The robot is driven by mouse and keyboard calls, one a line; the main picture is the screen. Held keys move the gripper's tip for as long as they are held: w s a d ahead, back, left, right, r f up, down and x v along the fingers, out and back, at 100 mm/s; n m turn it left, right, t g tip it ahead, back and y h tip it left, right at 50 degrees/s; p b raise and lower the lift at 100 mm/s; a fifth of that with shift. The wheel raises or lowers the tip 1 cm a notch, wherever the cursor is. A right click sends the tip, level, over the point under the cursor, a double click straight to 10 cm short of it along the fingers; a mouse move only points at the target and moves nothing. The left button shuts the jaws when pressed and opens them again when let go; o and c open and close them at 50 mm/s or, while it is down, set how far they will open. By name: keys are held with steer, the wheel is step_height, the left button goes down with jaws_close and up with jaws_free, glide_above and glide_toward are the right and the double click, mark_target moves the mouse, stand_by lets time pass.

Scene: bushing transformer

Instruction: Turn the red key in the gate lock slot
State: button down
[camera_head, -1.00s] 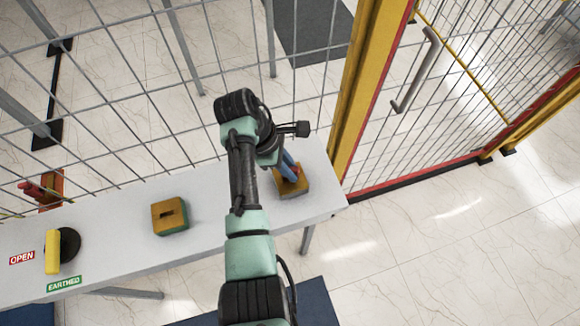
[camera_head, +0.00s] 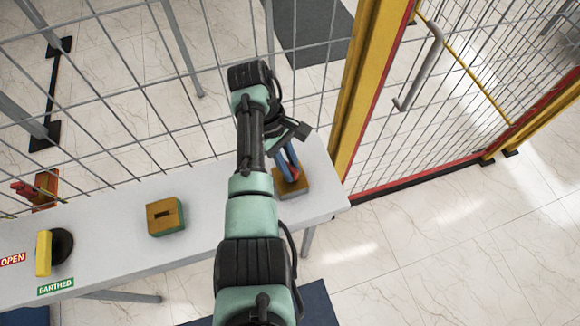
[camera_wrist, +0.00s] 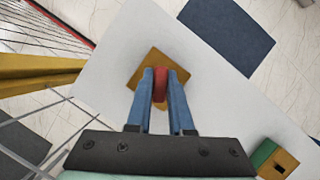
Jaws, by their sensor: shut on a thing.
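The red key (camera_wrist: 160,86) stands at the right-hand lock block, a yellow-brown block that shows in the head view (camera_head: 292,190) and in the wrist view (camera_wrist: 146,62). My gripper (camera_wrist: 164,76) has blue fingers and is shut on the red key, one finger on each side of it. In the head view my gripper (camera_head: 289,167) is over the block, with a little red showing between the fingers. The slot under the key is hidden by the key and fingers. The key appears to be in the block; its depth cannot be told.
A second block with an empty dark slot (camera_head: 165,216) sits left on the white table (camera_head: 110,215). Further left is a yellow-handled switch (camera_head: 44,253) between OPEN and EARTHED labels. A wire fence runs behind the table, and a yellow gate post (camera_head: 362,90) stands close right.

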steer(key=shift+m, duration=0.3)
steer(key=shift+f+m+g+y+b, duration=0.1)
steer(key=shift+m+g+y+b, duration=0.4)
steer(key=shift+m, duration=0.5)
steer(key=m+b, duration=0.1)
steer(key=m, duration=0.2)
steer(key=shift+y, duration=0.4)
steer(key=c, duration=0.7)
jaws_free()
steer(key=shift+c, duration=0.2)
steer(key=shift+r, duration=0.2)
steer(key=p+v, duration=0.2)
steer(key=v, duration=0.5)
steer(key=shift+w, duration=0.2)
